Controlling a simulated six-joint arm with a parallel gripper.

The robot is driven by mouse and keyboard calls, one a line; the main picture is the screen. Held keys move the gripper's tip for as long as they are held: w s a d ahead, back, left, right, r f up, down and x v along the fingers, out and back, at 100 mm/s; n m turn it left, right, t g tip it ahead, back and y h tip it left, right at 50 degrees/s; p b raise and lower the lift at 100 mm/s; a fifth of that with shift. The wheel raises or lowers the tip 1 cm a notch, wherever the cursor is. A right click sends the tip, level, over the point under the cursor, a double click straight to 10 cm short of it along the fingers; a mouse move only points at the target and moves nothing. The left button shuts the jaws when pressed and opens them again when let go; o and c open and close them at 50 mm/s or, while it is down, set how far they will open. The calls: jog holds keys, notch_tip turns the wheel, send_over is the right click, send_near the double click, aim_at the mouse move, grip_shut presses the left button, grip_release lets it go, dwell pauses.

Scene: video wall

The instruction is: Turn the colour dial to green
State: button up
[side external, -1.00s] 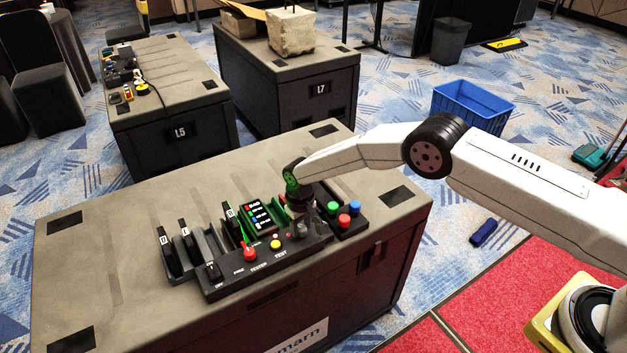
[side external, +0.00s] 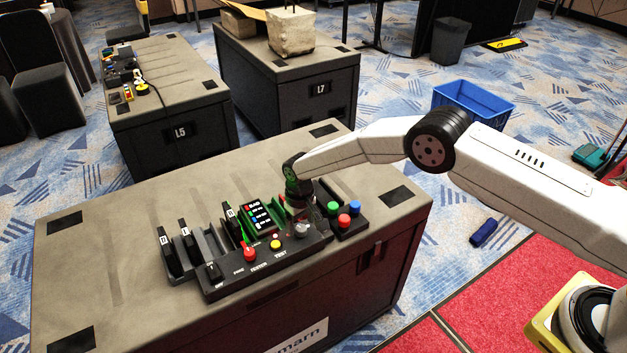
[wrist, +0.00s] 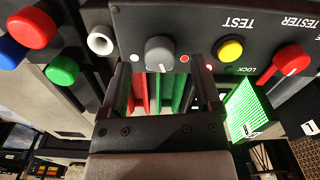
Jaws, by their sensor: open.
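The colour dial seems to be the grey round knob (wrist: 159,53) on the dark tester panel (wrist: 200,20); it also shows at the panel's right end in the side view (side external: 302,229). A pale mark shows on the knob, but I cannot tell which colour it points to. A small red dot (wrist: 184,58) sits beside it. My gripper (wrist: 162,80) is open, its two fingers apart and empty, just below the knob in the wrist view. In the side view my gripper (side external: 299,211) hangs behind the knob, apart from it.
A yellow button (wrist: 230,50) and a red TESTER knob (wrist: 291,59) share the panel. A box with red, green and blue buttons (side external: 344,220) stands close on the right. Upright dark modules (side external: 190,245) are on the left. The bench's left half (side external: 110,260) is clear.

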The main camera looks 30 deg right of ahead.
aim_at(302, 228)
jog(key=shift+r, duration=3.2)
jog(key=shift+r, duration=0.1)
jog(key=shift+s+d+r, duration=0.1)
jog(key=shift+d+r, duration=0.05)
jog(key=s+d+r+m+t, duration=0.1)
jog(key=s+d+r+t, duration=0.1)
jog(key=s+d+r, duration=1.4)
jog(key=s+d+f, duration=0.1)
jog(key=s, duration=1.1)
jog(key=shift+s+m+t, duration=0.2)
jog(key=shift+m+t, duration=0.1)
jog(key=shift+m, duration=0.1)
jog(key=shift+d, duration=0.1)
